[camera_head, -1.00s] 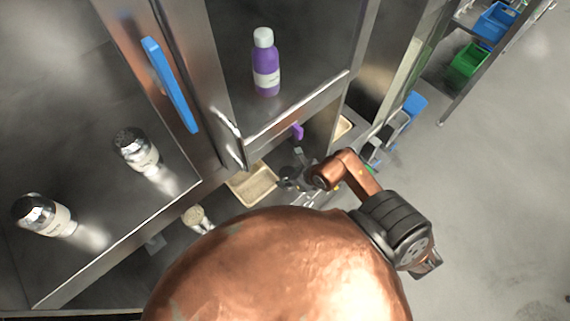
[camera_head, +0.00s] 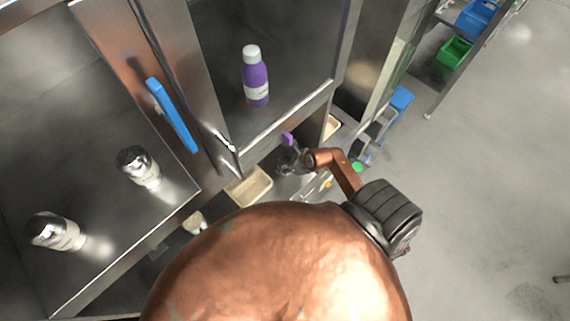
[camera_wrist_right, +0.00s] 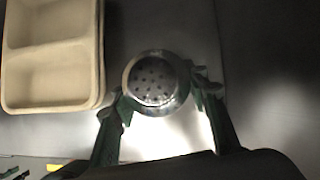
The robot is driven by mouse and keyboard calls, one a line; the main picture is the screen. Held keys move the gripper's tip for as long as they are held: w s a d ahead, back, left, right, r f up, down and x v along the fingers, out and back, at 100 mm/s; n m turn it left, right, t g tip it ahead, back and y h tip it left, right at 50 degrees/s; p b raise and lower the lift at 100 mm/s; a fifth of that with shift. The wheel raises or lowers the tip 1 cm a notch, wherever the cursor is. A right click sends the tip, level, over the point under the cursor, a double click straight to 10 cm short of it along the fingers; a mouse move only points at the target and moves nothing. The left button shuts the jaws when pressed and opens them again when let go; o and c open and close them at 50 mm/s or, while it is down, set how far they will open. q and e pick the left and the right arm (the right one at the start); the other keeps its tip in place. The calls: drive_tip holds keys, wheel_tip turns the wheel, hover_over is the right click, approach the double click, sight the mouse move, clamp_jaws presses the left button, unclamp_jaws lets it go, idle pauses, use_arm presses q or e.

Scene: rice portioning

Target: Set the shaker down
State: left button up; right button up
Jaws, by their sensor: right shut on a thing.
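In the right wrist view, a shaker with a round perforated metal cap (camera_wrist_right: 153,82) stands between the two dark green fingers of my right gripper (camera_wrist_right: 160,98), which is shut on it. The cap faces the camera and the shaker's lower body is hidden. In the head view my right gripper (camera_head: 290,160) is small, beyond my copper body, over the lower counter. The held shaker is hard to make out there. My left gripper is not in view.
A tan food tray (camera_head: 248,187) lies left of the gripper; stacked two-compartment trays (camera_wrist_right: 50,75) show at the wrist view's left. Two metal-capped shakers (camera_head: 138,165) (camera_head: 55,232) stand on the left surface. A purple bottle (camera_head: 255,78) stands on the upper shelf. Right of the wrist view is bare surface.

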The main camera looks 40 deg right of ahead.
drive_tip(key=shift+f, duration=0.15)
drive_tip(key=shift+f, duration=0.1)
drive_tip(key=o, duration=0.7)
drive_tip(key=shift+f, duration=0.1)
drive_tip(key=o, duration=0.5)
drive_tip(key=shift+r, duration=0.3)
drive_tip(key=shift+s+d+r, duration=0.1)
drive_tip(key=shift+s+r, duration=0.1)
drive_tip(key=shift+b+v, duration=1.65)
drive_tip(key=shift+v, duration=4)
